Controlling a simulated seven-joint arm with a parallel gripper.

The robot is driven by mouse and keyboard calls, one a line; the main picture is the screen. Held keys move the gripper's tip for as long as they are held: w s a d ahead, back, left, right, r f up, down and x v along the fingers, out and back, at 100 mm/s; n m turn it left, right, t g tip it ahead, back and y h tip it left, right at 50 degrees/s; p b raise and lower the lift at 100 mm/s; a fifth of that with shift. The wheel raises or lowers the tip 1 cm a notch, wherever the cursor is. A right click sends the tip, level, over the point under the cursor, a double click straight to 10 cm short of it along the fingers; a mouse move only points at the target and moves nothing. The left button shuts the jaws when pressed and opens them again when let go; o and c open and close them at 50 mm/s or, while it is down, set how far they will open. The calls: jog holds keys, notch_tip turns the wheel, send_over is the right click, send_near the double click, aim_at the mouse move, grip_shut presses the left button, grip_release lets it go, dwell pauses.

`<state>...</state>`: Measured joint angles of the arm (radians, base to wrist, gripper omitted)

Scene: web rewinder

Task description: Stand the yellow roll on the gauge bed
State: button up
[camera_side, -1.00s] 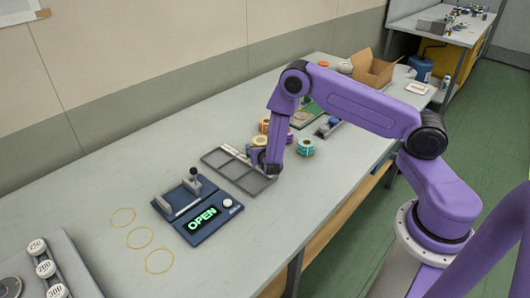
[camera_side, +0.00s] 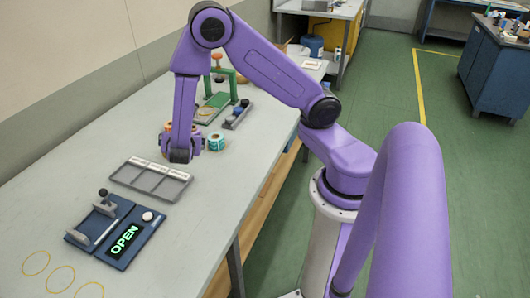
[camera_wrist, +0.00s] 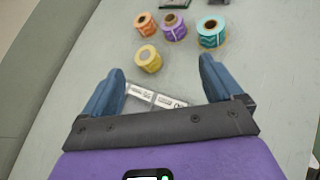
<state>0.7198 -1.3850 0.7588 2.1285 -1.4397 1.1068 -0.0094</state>
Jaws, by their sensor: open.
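The yellow roll (camera_wrist: 148,58) rests on the table in the wrist view, nearest me among a group of rolls. In the side view I cannot make it out; my arm covers that spot. My gripper (camera_wrist: 161,68) is open and empty, with its blue fingers spread to either side below the yellow roll in the picture. In the side view my gripper (camera_side: 181,154) hangs over the table beside the rolls. A blue gauge (camera_side: 115,232) with grey blocks, a black-knobbed lever and a green OPEN display sits nearer the front; no roll is on its bed.
A purple roll (camera_wrist: 173,26), an orange roll (camera_wrist: 146,23) and a teal roll (camera_wrist: 211,32) stand close behind the yellow one. A grey tray (camera_side: 177,192) with white labels lies between rolls and gauge. A green stand (camera_side: 233,92) is farther back.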

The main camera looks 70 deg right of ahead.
jog(key=s+a+r+m+g+y, duration=0.2)
jog(key=s+a+r+m+y, duration=0.1)
jog(key=s, duration=0.6)
jog(key=s+a+r+m+g+y, duration=0.2)
jog(key=s+r+m+g+y, duration=0.1)
jog(key=s, duration=0.7)
jog(key=s+a+r+m+g+y, duration=0.2)
jog(key=s+a+r+m+y, duration=0.1)
jog(key=s, duration=0.7)
jog(key=shift+a+r+m+y, duration=0.3)
jog(key=shift+r+m+y, duration=0.1)
jog(key=shift+r+y, duration=0.25)
